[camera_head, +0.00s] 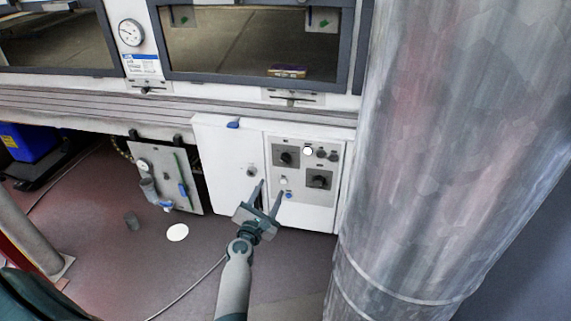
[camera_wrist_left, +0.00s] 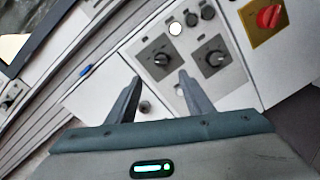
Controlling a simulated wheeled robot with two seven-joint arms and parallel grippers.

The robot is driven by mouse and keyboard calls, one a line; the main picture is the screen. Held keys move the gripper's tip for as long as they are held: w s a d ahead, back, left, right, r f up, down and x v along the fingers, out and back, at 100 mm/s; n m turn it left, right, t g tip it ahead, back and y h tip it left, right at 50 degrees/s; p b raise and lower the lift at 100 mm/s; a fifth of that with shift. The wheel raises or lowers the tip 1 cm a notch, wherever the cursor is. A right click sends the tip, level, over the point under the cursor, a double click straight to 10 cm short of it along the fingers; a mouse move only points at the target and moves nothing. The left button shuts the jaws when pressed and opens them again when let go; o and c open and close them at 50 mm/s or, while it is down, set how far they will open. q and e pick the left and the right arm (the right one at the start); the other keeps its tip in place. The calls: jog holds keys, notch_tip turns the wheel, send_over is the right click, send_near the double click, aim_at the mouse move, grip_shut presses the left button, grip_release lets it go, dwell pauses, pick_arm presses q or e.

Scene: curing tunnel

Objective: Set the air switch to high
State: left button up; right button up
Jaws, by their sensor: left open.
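A white control panel (camera_head: 270,211) carries two black rotary knobs on grey plates. The upper left knob (camera_head: 287,158) and the lower right knob (camera_head: 319,181) also show in the left wrist view, as one knob (camera_wrist_left: 161,59) on the left and one (camera_wrist_left: 212,59) on the right. Their labels are too small to read, so I cannot tell which is the air switch or its setting. My left gripper (camera_head: 271,188) is open and empty in front of the panel's lower left part. In the left wrist view its fingers (camera_wrist_left: 159,78) point towards the left knob, apparently apart from it. My right gripper is not in view.
A lit white lamp (camera_head: 308,151) and small dark buttons sit above the knobs. A red knob on a yellow plate (camera_wrist_left: 268,17) shows in the wrist view. A large metal cylinder (camera_head: 440,150) stands close on the right. A side panel with a gauge (camera_head: 165,178) is left.

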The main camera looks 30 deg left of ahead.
pick_arm(q)
jog(key=b, duration=0.3)
send_near(284, 161)
jog(key=w, duration=0.2)
jog(key=w+a, duration=0.1)
jog(key=w, duration=0.1)
jog(key=shift+w+f, duration=0.25)
jog(key=shift+w, duration=0.1)
jog(key=w, duration=0.1)
jog(key=w+a+b, duration=0.1)
jog(key=shift+w+r, duration=0.15)
jog(key=shift+w, duration=0.2)
jog(key=shift+w+d+b, duration=0.1)
jog(key=shift+w+b, duration=0.2)
jog(key=shift+b, duration=0.1)
jog(key=shift+w, duration=0.25)
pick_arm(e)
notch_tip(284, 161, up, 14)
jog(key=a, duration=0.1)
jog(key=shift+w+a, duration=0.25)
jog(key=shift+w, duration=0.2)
pick_arm(q)
jog(key=shift+w, duration=0.1)
jog(key=c, duration=1)
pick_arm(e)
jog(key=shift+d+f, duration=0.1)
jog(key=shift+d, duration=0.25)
